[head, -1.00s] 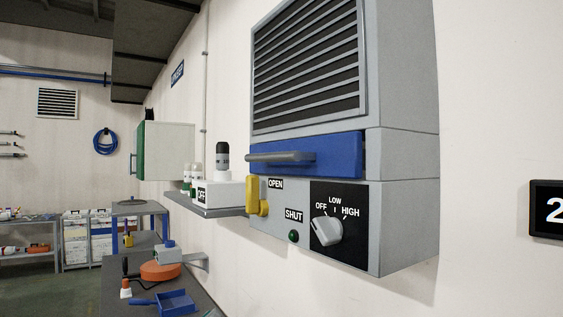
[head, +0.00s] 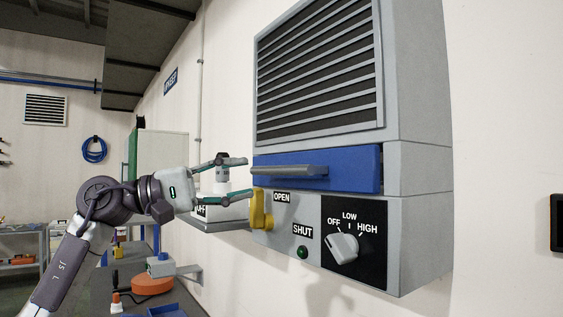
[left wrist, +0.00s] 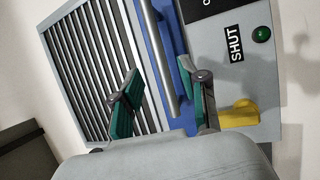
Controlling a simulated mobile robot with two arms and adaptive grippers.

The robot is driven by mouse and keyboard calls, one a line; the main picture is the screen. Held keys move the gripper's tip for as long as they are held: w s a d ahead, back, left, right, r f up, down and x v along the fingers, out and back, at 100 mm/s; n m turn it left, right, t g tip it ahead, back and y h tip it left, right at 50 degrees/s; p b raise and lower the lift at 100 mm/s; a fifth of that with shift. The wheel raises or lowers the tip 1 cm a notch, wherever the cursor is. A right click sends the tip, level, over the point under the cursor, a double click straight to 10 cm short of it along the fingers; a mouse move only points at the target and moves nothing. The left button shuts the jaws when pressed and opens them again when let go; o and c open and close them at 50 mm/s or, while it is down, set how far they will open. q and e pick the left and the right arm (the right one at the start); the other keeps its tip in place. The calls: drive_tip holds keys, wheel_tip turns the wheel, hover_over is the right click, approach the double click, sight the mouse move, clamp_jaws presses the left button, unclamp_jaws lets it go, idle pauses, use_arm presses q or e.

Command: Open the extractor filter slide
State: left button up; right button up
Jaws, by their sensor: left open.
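The blue filter slide (head: 350,172) sits in the grey extractor housing on the wall, below the slatted grille. Its grey bar handle (head: 290,170) stands out from its front. My left gripper (head: 247,176) is open and empty at the handle's left end, one finger above and one below handle height. In the left wrist view, the handle (left wrist: 158,60) runs between the open fingers (left wrist: 160,68), with the blue slide (left wrist: 168,30) behind it. I cannot tell whether either finger touches it. My right gripper is not in view.
A yellow lever (head: 260,208) by the OPEN label is just below my lower finger. A green button (head: 302,252) and a dial (head: 343,248) pointing near OFF are on the lower panel.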

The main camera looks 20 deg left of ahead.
sight(276, 172)
use_arm(q)
drive_tip(key=p+x, duration=0.1)
drive_tip(key=x, duration=0.2)
drive_tip(key=p+x, duration=0.1)
drive_tip(key=x, duration=0.2)
drive_tip(key=shift+d+r, duration=0.15)
drive_tip(key=shift+r, duration=0.1)
drive_tip(key=shift+w+d+p, duration=0.35)
drive_tip(key=shift+w+d, duration=0.05)
drive_tip(key=shift+d, duration=0.2)
drive_tip(key=shift+c, duration=0.3)
clamp_jaws()
